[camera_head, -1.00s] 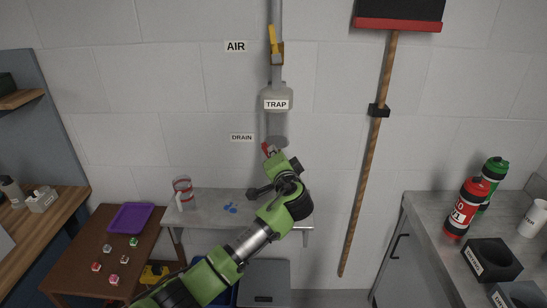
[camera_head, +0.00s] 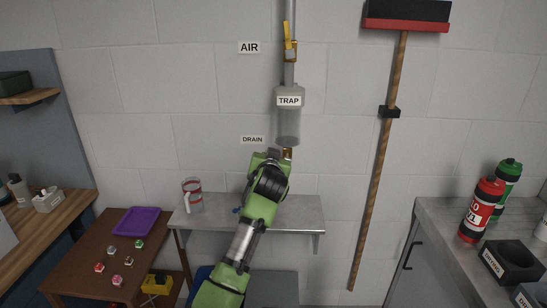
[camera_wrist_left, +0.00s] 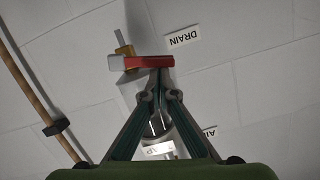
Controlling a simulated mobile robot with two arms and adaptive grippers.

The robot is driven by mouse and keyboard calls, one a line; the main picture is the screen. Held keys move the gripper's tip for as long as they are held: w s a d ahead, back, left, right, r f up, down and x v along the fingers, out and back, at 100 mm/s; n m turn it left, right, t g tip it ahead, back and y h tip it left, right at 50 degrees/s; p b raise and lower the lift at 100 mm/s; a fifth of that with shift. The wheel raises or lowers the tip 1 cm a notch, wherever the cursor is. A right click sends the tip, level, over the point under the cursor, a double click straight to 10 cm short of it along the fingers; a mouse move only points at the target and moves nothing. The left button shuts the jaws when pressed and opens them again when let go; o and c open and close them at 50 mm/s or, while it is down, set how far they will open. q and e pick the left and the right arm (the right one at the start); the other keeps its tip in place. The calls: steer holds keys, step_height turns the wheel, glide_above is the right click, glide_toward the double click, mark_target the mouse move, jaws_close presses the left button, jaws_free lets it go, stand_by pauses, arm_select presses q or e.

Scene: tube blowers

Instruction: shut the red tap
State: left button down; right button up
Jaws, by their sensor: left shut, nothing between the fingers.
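The red tap handle (camera_wrist_left: 150,62) shows in the left wrist view, beside a brass stem (camera_wrist_left: 124,48). It lies roughly crosswise to the trap's pipe in that view. In the head view the handle is hidden behind my arm, and a bit of brass (camera_head: 287,153) shows under the trap (camera_head: 289,97). My left gripper (camera_wrist_left: 159,82) is shut and empty, its fingertips at the red handle; I cannot tell if they touch it. In the head view the left gripper (camera_head: 270,160) is just below the trap, by the drain label (camera_head: 253,139). My right gripper is not in view.
A yellow tap handle (camera_head: 289,48) is on the pipe above, by the air label (camera_head: 249,47). A grey shelf (camera_head: 305,212) below holds a red-and-white jug (camera_head: 192,195). A broom (camera_head: 382,150) hangs to the right. The wall between is clear.

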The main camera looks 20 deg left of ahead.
arm_select(q)
steer(key=shift+s+a+f+n+h, duration=0.1)
steer(key=shift+a+f+n+h, duration=0.15)
steer(key=shift+f+n, duration=0.3)
steer(key=shift+s+a+f+n+h, duration=0.1)
steer(key=shift+a+f+n+h, duration=0.15)
steer(key=shift+n, duration=0.4)
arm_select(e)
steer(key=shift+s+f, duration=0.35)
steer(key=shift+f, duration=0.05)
arm_select(q)
steer(key=shift+f, duration=0.1)
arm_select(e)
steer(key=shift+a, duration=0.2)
arm_select(q)
steer(key=shift+w, duration=0.1)
